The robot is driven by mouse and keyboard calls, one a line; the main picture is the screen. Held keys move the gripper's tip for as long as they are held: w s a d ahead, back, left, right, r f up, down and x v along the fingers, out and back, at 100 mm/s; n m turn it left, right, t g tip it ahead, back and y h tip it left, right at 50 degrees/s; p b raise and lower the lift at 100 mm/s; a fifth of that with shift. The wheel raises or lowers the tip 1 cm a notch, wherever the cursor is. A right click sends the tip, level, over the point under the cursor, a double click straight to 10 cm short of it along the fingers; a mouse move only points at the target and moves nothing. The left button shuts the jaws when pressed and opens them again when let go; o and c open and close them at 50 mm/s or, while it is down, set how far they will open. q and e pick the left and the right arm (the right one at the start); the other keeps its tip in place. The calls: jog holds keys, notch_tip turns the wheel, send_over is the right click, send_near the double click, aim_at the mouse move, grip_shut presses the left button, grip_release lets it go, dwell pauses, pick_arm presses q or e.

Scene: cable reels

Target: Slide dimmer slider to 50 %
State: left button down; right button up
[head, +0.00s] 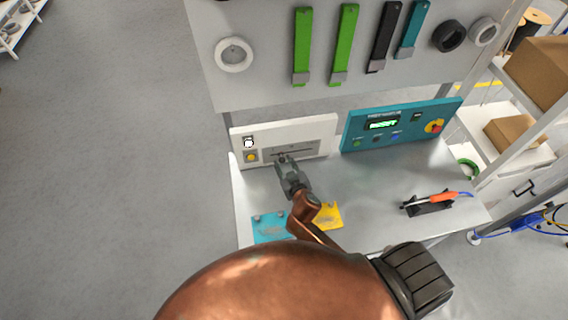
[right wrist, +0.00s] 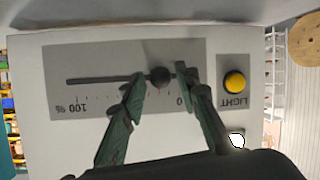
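The white dimmer panel (head: 318,126) stands at the back left of the bench; it fills most of the right wrist view (right wrist: 190,140), upside down. Its grey scale plate (right wrist: 200,50) has a dark slot (right wrist: 100,80) marked 100 % at the left and 0 at the right. The dark round slider knob (right wrist: 158,76) sits nearer the 0 end. My right gripper (head: 282,158) is at the slot, and in the wrist view its fingertips (right wrist: 157,76) are on either side of the knob, with gaps visible. The slot's right end is hidden. My left gripper is not in view.
A teal control panel (head: 350,132) stands to the right. Blue (head: 268,228) and yellow (head: 328,215) pieces and a soldering iron (head: 442,199) lie on the bench.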

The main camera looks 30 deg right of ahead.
grip_shut()
jog(key=shift+d, duration=0.1)
dwell(0.3)
jog(key=d, duration=0.2)
jog(key=s+d+p, duration=0.1)
jog(key=d, duration=0.1)
jog(key=shift+s+d, duration=0.1)
jog(key=shift+d, duration=0.1)
jog(key=shift+a, duration=0.1)
jog(key=shift+o, duration=1.5)
grip_release()
jog(key=shift+s, duration=0.1)
